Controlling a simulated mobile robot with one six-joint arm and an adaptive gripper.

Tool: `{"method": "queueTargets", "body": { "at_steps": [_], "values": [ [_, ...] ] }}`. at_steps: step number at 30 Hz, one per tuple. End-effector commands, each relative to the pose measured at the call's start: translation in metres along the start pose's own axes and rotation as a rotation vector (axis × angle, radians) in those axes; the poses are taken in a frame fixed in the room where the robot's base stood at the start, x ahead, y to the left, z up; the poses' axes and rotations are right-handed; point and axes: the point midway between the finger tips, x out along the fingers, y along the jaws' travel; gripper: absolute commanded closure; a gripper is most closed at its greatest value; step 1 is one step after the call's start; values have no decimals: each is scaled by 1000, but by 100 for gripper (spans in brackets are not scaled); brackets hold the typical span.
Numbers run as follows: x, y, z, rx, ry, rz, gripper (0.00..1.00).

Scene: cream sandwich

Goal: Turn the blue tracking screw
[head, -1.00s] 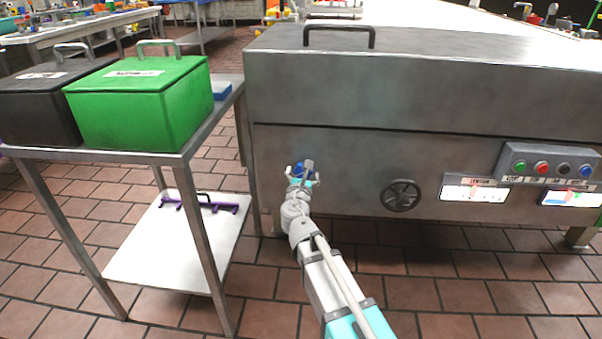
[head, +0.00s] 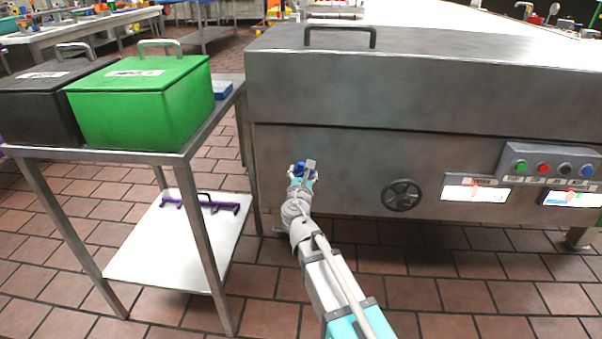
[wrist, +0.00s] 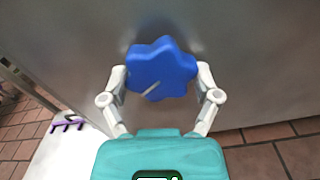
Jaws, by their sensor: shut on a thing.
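The blue tracking screw (wrist: 165,68) is a lobed knob with a pale line on its face, set on the steel front of the machine. In the head view the screw (head: 299,168) shows low on the left part of the machine front, partly hidden by my wrist. My gripper (wrist: 161,76) has one finger on each side of the knob and is shut on it. In the head view my gripper (head: 302,172) is at the machine front.
The steel machine (head: 330,150) has a black handwheel (head: 402,195), a button box (head: 548,163) and two lit displays (head: 475,190) to the right. A steel cart (head: 185,158) on the left bears a green bin (head: 140,105) and a black bin (head: 38,105). A purple-handled tool (head: 200,203) lies on its lower shelf.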

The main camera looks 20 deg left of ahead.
Motion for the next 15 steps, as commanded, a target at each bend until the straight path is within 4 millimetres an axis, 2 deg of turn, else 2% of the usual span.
{"method": "queueTargets", "body": {
  "at_steps": [8, 15],
  "values": [
    [1, 3, 0, 120, 2, 6, 68],
    [1, 4, 0, 310, 2, 5, 68]
  ]
}}
